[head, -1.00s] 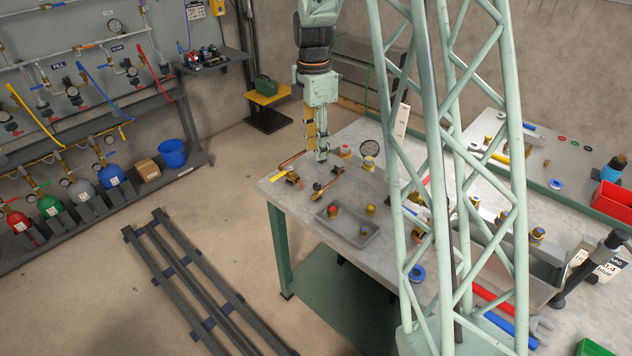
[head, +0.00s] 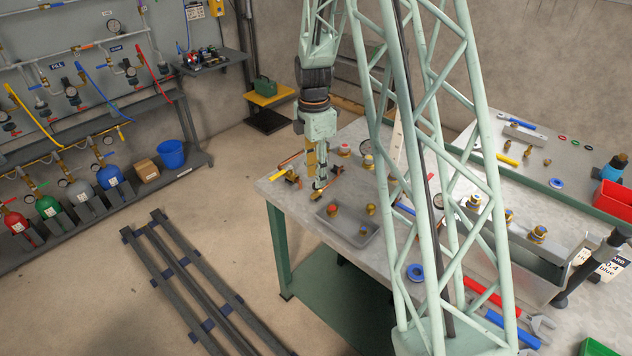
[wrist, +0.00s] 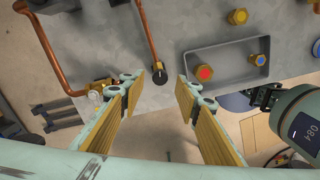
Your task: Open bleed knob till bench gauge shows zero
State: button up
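A small black round knob (wrist: 161,76) sits at the end of a copper pipe on the grey bench. In the wrist view it is beyond and between my fingertips, with clear space on both sides. My gripper (wrist: 160,84) is open and empty, with pale, yellowish finger pads. In the head view my gripper (head: 318,184) points down, low over the pipe's end near a brass fitting (head: 316,196); contact cannot be told there. The round bench gauge (head: 366,147) is partly hidden behind my lattice mast, and its reading cannot be made out.
A second copper pipe and brass fitting (wrist: 97,88) are on the left. Wrenches (head: 490,293) lie at the bench's right.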

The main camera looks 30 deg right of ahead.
jog(key=shift+f, duration=1.35)
jog(key=c, duration=0.8)
jog(key=shift+c, duration=0.2)
jog(key=shift+m, duration=0.3)
